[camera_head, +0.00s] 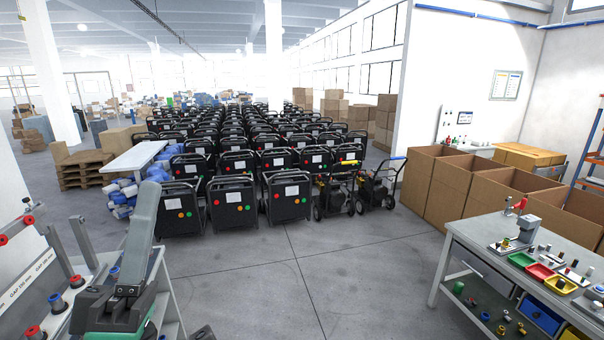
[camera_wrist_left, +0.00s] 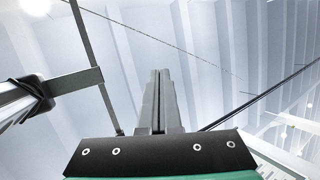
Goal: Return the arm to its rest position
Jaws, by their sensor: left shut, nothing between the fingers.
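My left gripper (camera_head: 149,192) is at the lower left of the head view, with its grey fingers pointing up above a black and green body. In the left wrist view its two fingers (camera_wrist_left: 158,75) lie side by side, shut and empty, against the ceiling. It is in the air, in front of a grey workbench (camera_head: 168,292). No right gripper can be made out in either view.
Gauge fixtures with red and blue knobs (camera_head: 57,302) stand close at the left. Rows of black wheeled machines (camera_head: 232,204) fill the middle. A workbench (camera_head: 468,232) with coloured trays and open cardboard boxes (camera_head: 440,188) are at the right. The central floor is clear.

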